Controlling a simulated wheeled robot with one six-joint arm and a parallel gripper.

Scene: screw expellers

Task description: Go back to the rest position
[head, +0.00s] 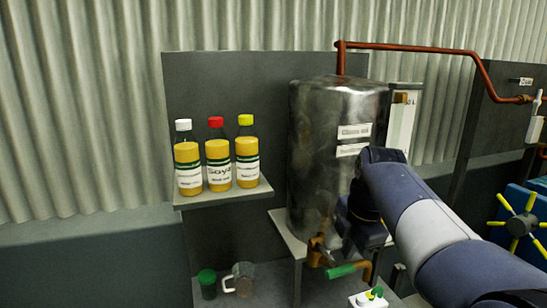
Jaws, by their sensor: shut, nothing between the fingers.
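My arm (425,222) comes in from the lower right and bends down at the wrist in front of the steel tank (325,150). My gripper (345,250) is the dark end below the wrist, close to the tank's lower right front and above the brass tap (318,252). It is shut and I see nothing held in it. Its fingertips are hard to make out against the dark wrist. Whether it touches the tank I cannot tell.
Three yellow oil bottles (218,160) stand on a shelf left of the tank. A green-capped jar (207,284) and a glass mug (240,280) stand below. A green-handled lever (340,271) sticks out under my gripper. A yellow-spoked handwheel (520,225) is at right.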

